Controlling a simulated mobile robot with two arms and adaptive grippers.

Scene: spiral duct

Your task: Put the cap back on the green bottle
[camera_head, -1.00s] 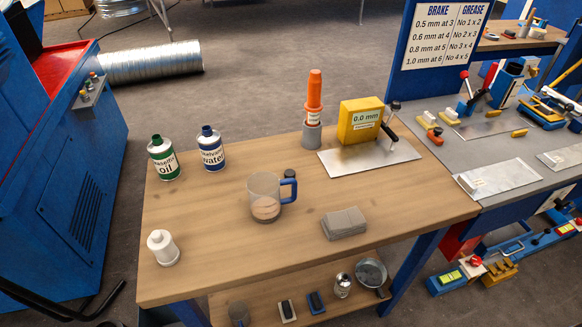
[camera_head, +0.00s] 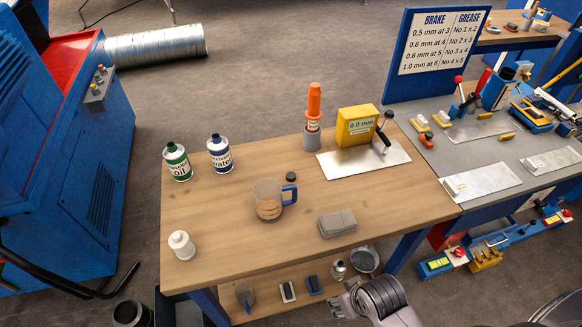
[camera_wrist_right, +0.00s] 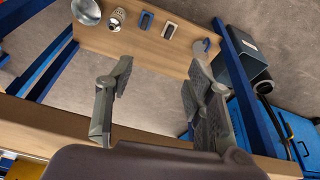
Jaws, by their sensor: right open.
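The green bottle (camera_head: 177,162), with a white "oil" label, stands upright at the back left of the wooden workbench (camera_head: 225,255). Its top looks dark; I cannot tell if that is a cap or the bare neck. A small dark round cap-like piece (camera_head: 291,177) lies on the bench behind the mug handle, apart from the bottle. My right gripper (camera_head: 345,300) is low at the front of the bench, far from both. In the right wrist view its two fingers (camera_wrist_right: 160,75) are spread with nothing between them. My left gripper is not in view.
A blue-labelled bottle (camera_head: 220,153) stands right of the green one. A clear mug (camera_head: 268,201), grey block (camera_head: 337,224), white bottle (camera_head: 181,245), orange-topped tool (camera_head: 313,108) and yellow gauge (camera_head: 355,127) occupy the bench. The lower shelf (camera_wrist_right: 140,42) holds small items.

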